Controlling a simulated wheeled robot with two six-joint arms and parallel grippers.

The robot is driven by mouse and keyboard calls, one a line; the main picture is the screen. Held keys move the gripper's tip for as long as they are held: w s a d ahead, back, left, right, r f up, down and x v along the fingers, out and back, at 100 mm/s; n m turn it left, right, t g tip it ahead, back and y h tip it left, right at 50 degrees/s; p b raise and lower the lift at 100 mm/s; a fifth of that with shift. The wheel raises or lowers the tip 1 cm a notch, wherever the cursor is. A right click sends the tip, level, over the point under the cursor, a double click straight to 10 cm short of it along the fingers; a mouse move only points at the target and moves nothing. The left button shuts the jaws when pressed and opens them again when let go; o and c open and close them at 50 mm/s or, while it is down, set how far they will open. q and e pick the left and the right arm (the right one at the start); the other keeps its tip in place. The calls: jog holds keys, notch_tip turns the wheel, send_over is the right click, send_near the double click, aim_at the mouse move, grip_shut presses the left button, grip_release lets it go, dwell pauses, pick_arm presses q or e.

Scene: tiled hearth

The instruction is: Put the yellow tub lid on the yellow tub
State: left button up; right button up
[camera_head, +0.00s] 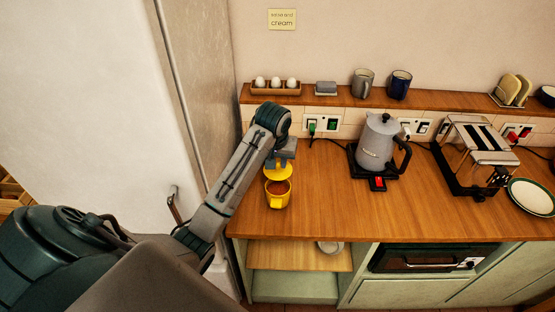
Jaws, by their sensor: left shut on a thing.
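The yellow tub (278,200) stands upright on the wooden counter, left of the kettle, and its open top shows something reddish-brown inside. My left gripper (282,163) points down just behind and above the tub. It is shut on the yellow tub lid (279,174), which shows at the tub's far rim. I cannot tell whether the lid touches the rim. The gripper's fingers are small and partly hidden. My right gripper is not in view.
A grey kettle (377,144) on a black base stands right of the tub, then a chrome toaster (479,139) and a plate (533,196). A shelf (333,97) behind bears eggs and mugs. The counter between tub and kettle is clear.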

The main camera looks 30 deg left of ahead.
aim_at(277, 171)
pick_arm(q)
jog(key=shift+f, duration=1.2)
jog(key=shift+s+x, duration=0.2)
jog(key=shift+x, duration=0.65)
jog(key=shift+s+x, duration=0.15)
jog(key=shift+x, duration=0.65)
jog(key=shift+d+f, duration=0.15)
jog(key=shift+d, duration=0.05)
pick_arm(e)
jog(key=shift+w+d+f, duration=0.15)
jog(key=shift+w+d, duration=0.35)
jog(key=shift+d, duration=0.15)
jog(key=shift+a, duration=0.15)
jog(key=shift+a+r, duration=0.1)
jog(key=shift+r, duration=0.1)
pick_arm(q)
jog(key=shift+f, duration=0.4)
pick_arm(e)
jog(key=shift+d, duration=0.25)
pick_arm(q)
jog(key=shift+f, duration=0.6)
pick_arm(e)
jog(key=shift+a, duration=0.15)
